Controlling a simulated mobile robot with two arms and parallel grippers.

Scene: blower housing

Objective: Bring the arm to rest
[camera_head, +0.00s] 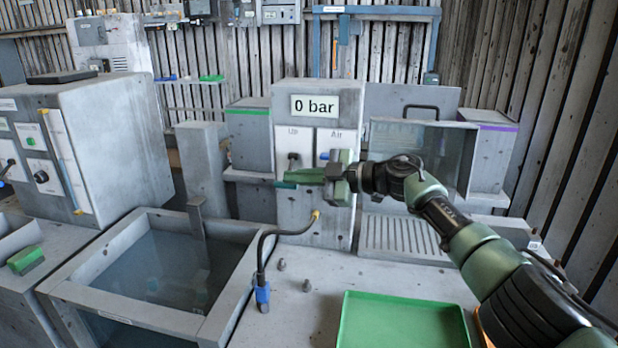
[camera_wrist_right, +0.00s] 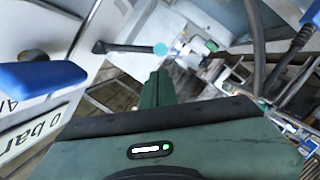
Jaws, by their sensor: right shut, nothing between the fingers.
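My right arm comes in from the right in the head view. Its green gripper (camera_head: 290,179) is shut and empty, in front of the grey panel (camera_head: 300,218) with the "0 bar" display (camera_head: 314,105). The gripper points left and covers part of the panel's lower front. In the right wrist view the shut fingers (camera_wrist_right: 157,88) show in the middle. A blue handle (camera_wrist_right: 42,75) is close by on the left there, beside the "0 bar" sign (camera_wrist_right: 22,140). I cannot tell whether the gripper touches anything. My left gripper is not in view.
A green tray (camera_head: 400,297) lies on the bench below my right arm. A bent dark hose with a blue fitting (camera_head: 262,295) rises from the bench. A grey control box (camera_head: 110,130) stands at left. The bench between hose and tray is mostly free.

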